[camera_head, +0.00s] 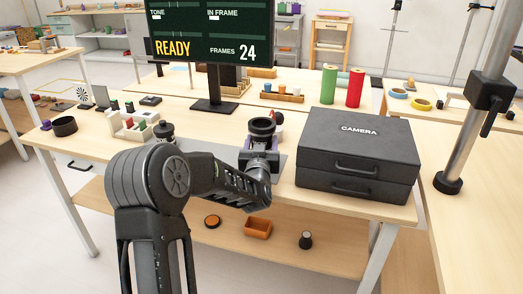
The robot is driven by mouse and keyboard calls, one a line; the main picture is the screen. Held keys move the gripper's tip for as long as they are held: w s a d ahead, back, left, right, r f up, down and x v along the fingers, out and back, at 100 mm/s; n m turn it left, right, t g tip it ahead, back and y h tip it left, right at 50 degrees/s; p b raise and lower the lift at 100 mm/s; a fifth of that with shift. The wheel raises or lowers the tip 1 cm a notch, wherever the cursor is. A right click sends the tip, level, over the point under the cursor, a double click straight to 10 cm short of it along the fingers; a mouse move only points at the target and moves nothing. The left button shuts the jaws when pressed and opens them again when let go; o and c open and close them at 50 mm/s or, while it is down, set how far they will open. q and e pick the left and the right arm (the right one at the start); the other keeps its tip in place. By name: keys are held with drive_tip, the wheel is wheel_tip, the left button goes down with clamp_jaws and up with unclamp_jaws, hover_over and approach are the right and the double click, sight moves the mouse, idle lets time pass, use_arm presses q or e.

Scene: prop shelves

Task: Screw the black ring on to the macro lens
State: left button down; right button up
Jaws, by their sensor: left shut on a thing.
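My left gripper (261,160) is over the front middle of the table, seen from behind. It is shut on a dark upright round piece with a wide rim (262,126), which looks like the macro lens. The gripper hides its lower part, and I cannot tell whether it touches the table. A short, wide black ring (65,126) sits apart on the table at the far left. A smaller black round piece (163,130) stands left of the gripper, partly hidden by my arm. My right gripper is not in view.
A black camera case (357,152) fills the table's right side. A white holder (131,126) with small items stands at the left. A monitor (213,98) and green and red rolls (328,85) stand behind. A shelf (175,222) below carries small parts.

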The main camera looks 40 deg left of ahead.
use_arm(q)
wheel_tip(320, 180, down, 3)
drive_tip(key=shift+r, duration=0.15)
drive_tip(key=shift+f+b, duration=0.4)
drive_tip(key=shift+b, duration=0.25)
drive_tip(key=shift+c, duration=2)
unclamp_jaws()
